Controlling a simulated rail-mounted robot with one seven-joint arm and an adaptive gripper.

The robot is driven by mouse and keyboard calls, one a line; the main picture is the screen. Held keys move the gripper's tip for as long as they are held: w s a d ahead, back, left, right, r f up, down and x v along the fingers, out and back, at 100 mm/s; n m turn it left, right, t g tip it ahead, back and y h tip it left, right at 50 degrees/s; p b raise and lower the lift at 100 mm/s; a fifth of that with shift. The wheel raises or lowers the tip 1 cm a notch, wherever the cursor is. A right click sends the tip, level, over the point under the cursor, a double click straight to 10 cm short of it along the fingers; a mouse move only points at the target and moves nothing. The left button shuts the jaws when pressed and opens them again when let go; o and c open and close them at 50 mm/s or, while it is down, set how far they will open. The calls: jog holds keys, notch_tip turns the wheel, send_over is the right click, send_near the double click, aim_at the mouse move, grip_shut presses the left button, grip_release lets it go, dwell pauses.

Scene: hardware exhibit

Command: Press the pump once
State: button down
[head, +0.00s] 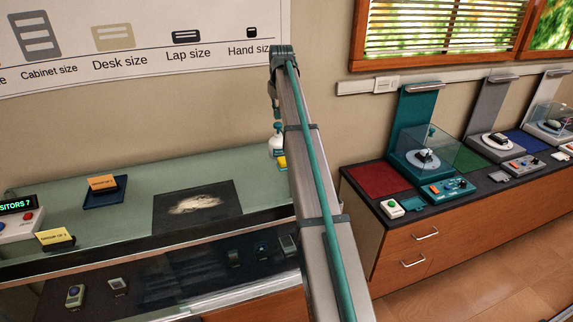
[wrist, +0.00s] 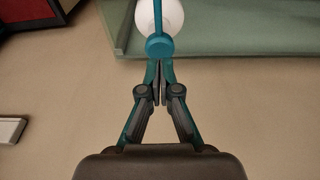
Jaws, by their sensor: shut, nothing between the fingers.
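The pump bottle (head: 276,145) stands at the right end of the green counter in the head view, partly hidden behind my arm. It has a white body and a teal top. In the wrist view its white round body (wrist: 174,17) shows at the top centre, with the teal pump head (wrist: 160,47) and its thin spout in front. My gripper (wrist: 160,68) is shut and empty, its fingertips right at the near edge of the pump head in that view. I cannot tell whether they touch it. The gripper's fingers are not clear in the head view.
The green counter (head: 130,170) holds a dark mat (head: 225,215), a blue tray (head: 115,192) with an orange card, and a yellow card (head: 55,237). A small yellow item (head: 282,162) is beside the bottle. A cabinet with exhibits (head: 425,245) stands right of my arm.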

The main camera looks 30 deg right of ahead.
notch_tip(320, 180, up, 6)
jog(key=shift+f+p, duration=0.1)
jog(key=shift+p, duration=1.15)
